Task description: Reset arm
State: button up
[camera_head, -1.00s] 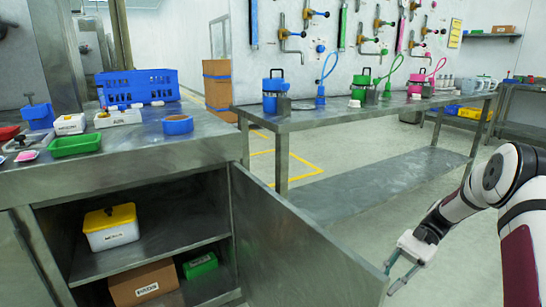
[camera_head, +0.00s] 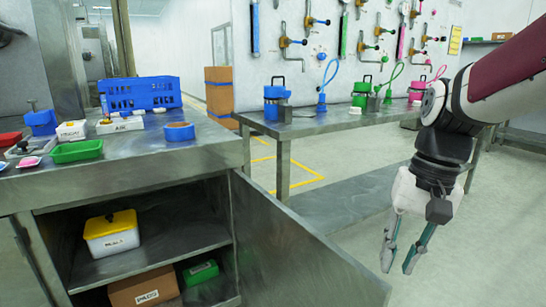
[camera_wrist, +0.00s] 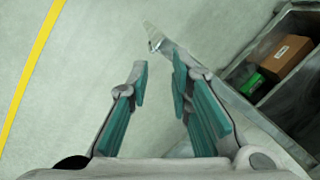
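My gripper (camera_head: 397,262) hangs from my arm at the right of the head view, fingers pointing down, over open floor to the right of the open cabinet door (camera_head: 300,250). Its two teal-padded fingers are apart with nothing between them. In the wrist view my gripper (camera_wrist: 160,80) is also open and empty, and the floor shows between the fingers. The door's edge (camera_wrist: 180,60) lies beyond the right finger there, apparently apart from it.
The open cabinet holds a yellow-lidded white box (camera_head: 111,235), a cardboard box (camera_head: 143,288) and a green box (camera_head: 201,271). Its top carries a blue crate (camera_head: 139,94), a green tray (camera_head: 76,152) and a blue tape roll (camera_head: 179,131). A long steel table (camera_head: 320,122) stands behind.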

jog(key=s+a+n+h+p, duration=0.15)
jog(key=s+n, duration=0.25)
jog(key=s, duration=1.9)
notch_tip(320, 180, up, 35)
jog(key=t+p, duration=0.4)
jog(key=p, duration=2.9)
jog(key=shift+w+d+t, duration=0.2)
jog(key=shift+t, duration=0.1)
